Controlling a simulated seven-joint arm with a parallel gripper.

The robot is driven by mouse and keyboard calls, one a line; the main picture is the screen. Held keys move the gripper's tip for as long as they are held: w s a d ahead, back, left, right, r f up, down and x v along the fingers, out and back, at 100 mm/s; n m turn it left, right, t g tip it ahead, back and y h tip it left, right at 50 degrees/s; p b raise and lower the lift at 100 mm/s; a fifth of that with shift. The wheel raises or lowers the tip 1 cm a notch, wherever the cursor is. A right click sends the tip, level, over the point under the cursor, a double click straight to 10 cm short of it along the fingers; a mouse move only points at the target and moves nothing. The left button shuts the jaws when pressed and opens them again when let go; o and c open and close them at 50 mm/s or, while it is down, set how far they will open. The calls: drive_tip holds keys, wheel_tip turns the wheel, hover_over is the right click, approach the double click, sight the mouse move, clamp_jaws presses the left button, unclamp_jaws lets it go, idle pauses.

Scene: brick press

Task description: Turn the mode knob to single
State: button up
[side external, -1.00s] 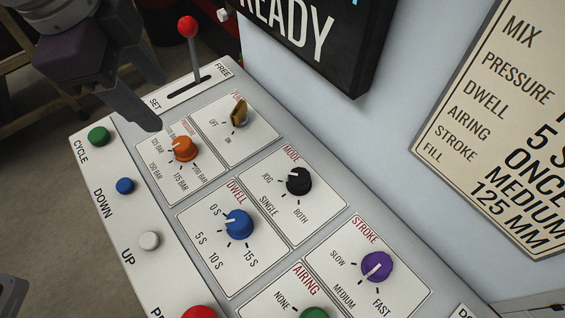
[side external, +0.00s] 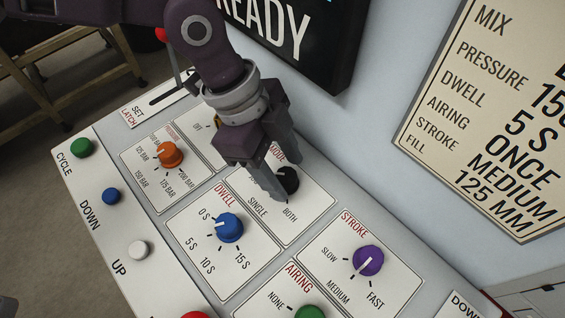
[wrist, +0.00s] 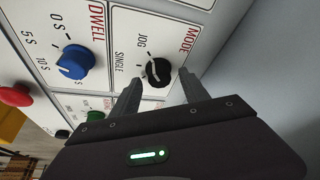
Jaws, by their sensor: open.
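The black mode knob (side external: 289,180) sits on its white plate on the sloped panel, with JOG, SINGLE and BOTH printed around it. My gripper (side external: 283,180) is over this plate with its jaws open and hides part of the knob and the JOG label. In the wrist view the knob (wrist: 157,73) shows in the gap between my two open fingers (wrist: 160,79). Whether the fingers touch it I cannot tell. Its white pointer mark is small there and seems to face JOG.
The blue dwell knob (side external: 229,227) is close to my gripper on the left. The purple stroke knob (side external: 368,260) is at lower right and the orange pressure knob (side external: 170,154) at upper left. A dark READY screen (side external: 300,40) stands behind my gripper.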

drive_tip(key=shift+c, duration=0.2)
clamp_jaws()
drive_tip(key=n+t, duration=0.1)
drive_tip(key=n, duration=0.3)
drive_tip(key=shift+s+n+t, duration=0.15)
drive_tip(key=shift+n+t, duration=0.25)
drive_tip(key=shift+s+n+t, duration=0.1)
drive_tip(key=shift+n+t, duration=0.9)
drive_tip(key=shift+n, duration=1.5)
drive_tip(key=shift+o, duration=0.2)
unclamp_jaws()
